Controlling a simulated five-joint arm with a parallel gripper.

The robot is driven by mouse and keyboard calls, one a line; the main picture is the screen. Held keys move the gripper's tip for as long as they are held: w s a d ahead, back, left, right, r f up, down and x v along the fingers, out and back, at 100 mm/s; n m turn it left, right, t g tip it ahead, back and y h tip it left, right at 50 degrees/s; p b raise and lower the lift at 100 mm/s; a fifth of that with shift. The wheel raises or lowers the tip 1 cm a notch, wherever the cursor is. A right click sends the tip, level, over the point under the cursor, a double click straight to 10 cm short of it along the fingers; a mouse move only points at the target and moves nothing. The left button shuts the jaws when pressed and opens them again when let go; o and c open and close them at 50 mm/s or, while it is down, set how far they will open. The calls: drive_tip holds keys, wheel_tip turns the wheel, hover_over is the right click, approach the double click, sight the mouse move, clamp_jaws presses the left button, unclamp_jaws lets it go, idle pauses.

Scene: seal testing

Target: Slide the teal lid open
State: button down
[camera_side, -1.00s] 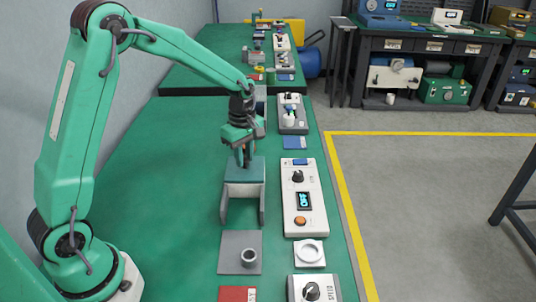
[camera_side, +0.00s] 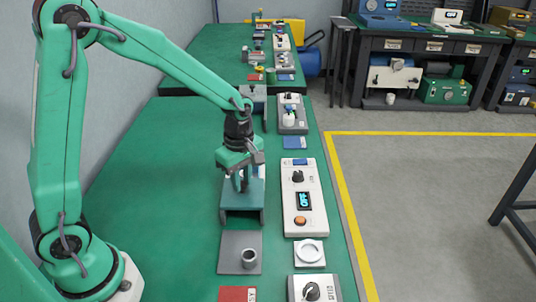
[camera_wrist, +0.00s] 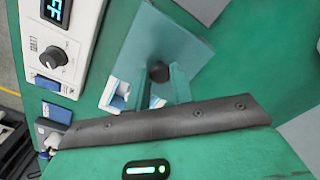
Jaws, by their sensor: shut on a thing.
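The teal lid (camera_side: 244,200) sits on a grey stand-like box (camera_side: 262,216) on the green bench and now lies toward the front of it. In the wrist view the lid (camera_wrist: 165,42) is a flat teal plate with a round dark knob (camera_wrist: 160,71). My gripper (camera_side: 242,187) is over the lid, and in the wrist view its fingers (camera_wrist: 160,78) are shut on the knob. A white and blue item (camera_wrist: 120,97) shows beside the lid's edge in the wrist view; part of it is hidden by my gripper.
A white control panel (camera_side: 304,198) with a dial, display and orange button stands close to the right. A grey plate (camera_side: 228,256) with a small cup (camera_side: 249,258) lies in front, beside a white ring piece (camera_side: 310,251). The bench left of the box is clear.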

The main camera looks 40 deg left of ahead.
sight(242, 183)
drive_tip(key=c, duration=1.2)
unclamp_jaws()
drive_tip(key=shift+r, duration=0.1)
drive_tip(key=shift+r, duration=3.9)
